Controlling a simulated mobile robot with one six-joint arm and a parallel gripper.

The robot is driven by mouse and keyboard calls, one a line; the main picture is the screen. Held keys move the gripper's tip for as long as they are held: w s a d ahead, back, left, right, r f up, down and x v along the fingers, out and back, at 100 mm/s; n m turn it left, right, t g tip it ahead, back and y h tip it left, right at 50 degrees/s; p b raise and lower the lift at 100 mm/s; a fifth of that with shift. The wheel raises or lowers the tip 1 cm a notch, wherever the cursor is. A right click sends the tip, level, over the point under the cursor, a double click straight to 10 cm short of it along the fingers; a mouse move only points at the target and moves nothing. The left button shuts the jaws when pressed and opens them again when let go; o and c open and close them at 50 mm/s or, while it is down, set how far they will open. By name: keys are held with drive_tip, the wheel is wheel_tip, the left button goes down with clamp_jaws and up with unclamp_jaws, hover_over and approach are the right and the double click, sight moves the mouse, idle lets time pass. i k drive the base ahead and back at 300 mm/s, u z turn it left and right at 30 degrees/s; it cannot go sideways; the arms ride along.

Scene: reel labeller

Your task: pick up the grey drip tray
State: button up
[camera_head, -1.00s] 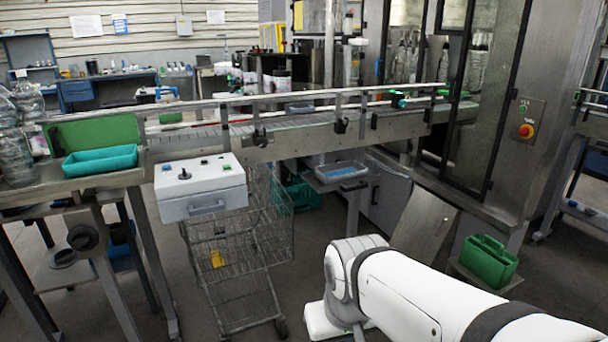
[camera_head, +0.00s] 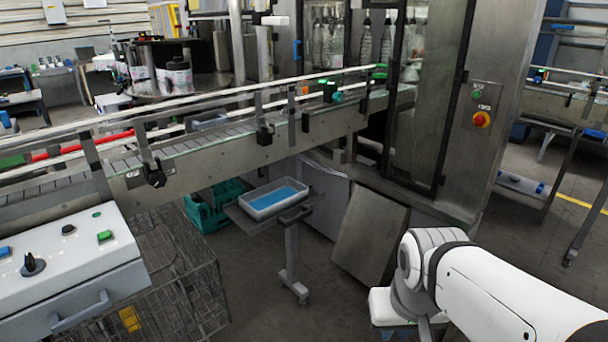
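The grey drip tray (camera_head: 273,199) is a shallow rectangular tray with a light grey rim and blue inside. It sits on a small grey stand (camera_head: 292,256) with a single post and a wheeled foot, below the conveyor and left of the machine cabinet. My white arm reaches in from the lower right, with its visible end well to the right of the tray and apart from it. My gripper does not show in the head view.
The conveyor (camera_head: 215,147) with guide rails runs above and behind the tray. A white control box (camera_head: 70,270) and a wire cart (camera_head: 180,285) stand at the left. A tilted metal panel (camera_head: 370,238) leans right of the stand. A teal crate (camera_head: 213,205) lies behind. Floor is open before the stand.

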sight(262, 203)
drive_tip(key=u, duration=0.05)
drive_tip(key=i, duration=1.35)
drive_tip(key=u, duration=0.7)
drive_tip(key=k, duration=0.65)
drive_tip(key=u, duration=0.2)
drive_tip(key=i, duration=0.75)
drive_tip(key=z, duration=0.15)
